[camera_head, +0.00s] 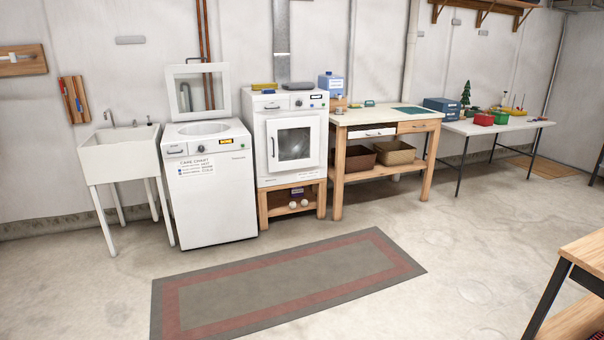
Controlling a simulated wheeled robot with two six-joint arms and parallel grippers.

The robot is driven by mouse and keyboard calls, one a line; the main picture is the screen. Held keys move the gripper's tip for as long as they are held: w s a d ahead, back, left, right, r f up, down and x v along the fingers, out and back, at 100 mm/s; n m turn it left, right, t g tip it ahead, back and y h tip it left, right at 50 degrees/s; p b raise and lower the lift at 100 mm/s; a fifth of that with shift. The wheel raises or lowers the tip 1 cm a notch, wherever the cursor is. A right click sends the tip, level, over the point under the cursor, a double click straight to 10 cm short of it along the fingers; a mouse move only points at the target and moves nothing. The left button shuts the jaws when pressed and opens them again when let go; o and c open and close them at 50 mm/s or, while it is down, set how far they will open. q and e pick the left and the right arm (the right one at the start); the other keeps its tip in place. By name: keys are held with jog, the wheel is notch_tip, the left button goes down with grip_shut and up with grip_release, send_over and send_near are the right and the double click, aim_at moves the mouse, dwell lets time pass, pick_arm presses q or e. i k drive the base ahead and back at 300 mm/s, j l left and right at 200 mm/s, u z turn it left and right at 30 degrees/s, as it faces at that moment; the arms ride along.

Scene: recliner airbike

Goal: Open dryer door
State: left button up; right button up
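The dryer (260,170) is a white box-shaped machine on a wooden stand against the back wall. Its square white door (314,145) has a dark window and sits flat against the front, so it looks shut. Neither of my grippers shows in the head view.
A white washer (208,200) with its lid raised stands left of the dryer, beside a utility sink (121,160). A wooden workbench (340,150) stands to the right. A grey-red rug (280,283) lies on open floor in front. A table corner (585,252) is at lower right.

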aim_at(273, 126)
jog(key=i, duration=3.65)
jog(key=i+z, duration=0.1)
jog(key=i, duration=0.4)
jog(key=i+j+z, duration=0.1)
jog(key=i, duration=0.35)
jog(key=i+j+z, duration=0.15)
jog(key=i, duration=0.35)
